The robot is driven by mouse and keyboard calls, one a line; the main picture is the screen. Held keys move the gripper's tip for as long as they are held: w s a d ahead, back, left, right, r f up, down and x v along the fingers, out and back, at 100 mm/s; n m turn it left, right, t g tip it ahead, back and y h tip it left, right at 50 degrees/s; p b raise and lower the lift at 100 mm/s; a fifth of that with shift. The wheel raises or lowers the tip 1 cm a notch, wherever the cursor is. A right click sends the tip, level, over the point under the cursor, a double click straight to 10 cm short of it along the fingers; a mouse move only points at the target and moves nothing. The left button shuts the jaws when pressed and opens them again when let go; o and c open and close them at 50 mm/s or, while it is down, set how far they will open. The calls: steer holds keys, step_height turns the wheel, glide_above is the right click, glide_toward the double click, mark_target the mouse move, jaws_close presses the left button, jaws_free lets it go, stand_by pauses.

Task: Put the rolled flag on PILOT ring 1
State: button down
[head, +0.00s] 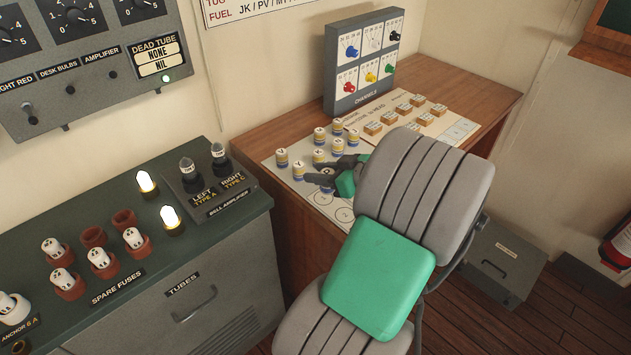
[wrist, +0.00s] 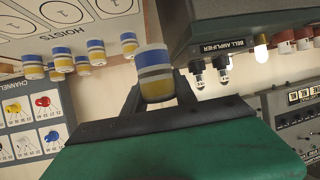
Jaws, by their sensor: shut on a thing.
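My gripper (head: 330,178) is shut on a rolled flag (wrist: 154,72) with blue, white and yellow bands. In the wrist view the flag sits between the two dark fingers (wrist: 157,92). In the head view my green and grey arm covers part of the gripper and the sheet. The hoist sheet (head: 321,197) has numbered circles on its near part, below the gripper. The wrist view shows the word HOISTS and rings marked 1 (wrist: 62,12) at the top left. I cannot read a PILOT label in either view.
Several other rolled flags (head: 281,158) stand on the sheet close to the gripper. Wooden labelled blocks (head: 404,109) and the grey CHANNELS box (head: 364,62) stand behind. The green-topped cabinet (head: 110,290) with the bell amplifier (head: 208,182) is at the left.

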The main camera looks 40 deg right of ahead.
steer(key=w+d+f, duration=0.1)
steer(key=f, duration=0.1)
steer(key=w+d+f, duration=0.1)
steer(key=w+f, duration=0.1)
steer(key=w+d+f, duration=0.1)
steer(key=shift+w+f+p, duration=0.35)
steer(key=shift+f, duration=0.05)
steer(key=f, duration=0.1)
steer(key=f+p, duration=0.1)
steer(key=f, duration=0.1)
steer(key=shift+w+d+f, duration=0.2)
steer(key=shift+f, duration=0.35)
steer(key=c, duration=1)
jaws_free()
steer(key=shift+r, duration=0.1)
steer(key=shift+r, duration=0.15)
steer(key=b+v, duration=0.2)
steer(key=v, duration=1)
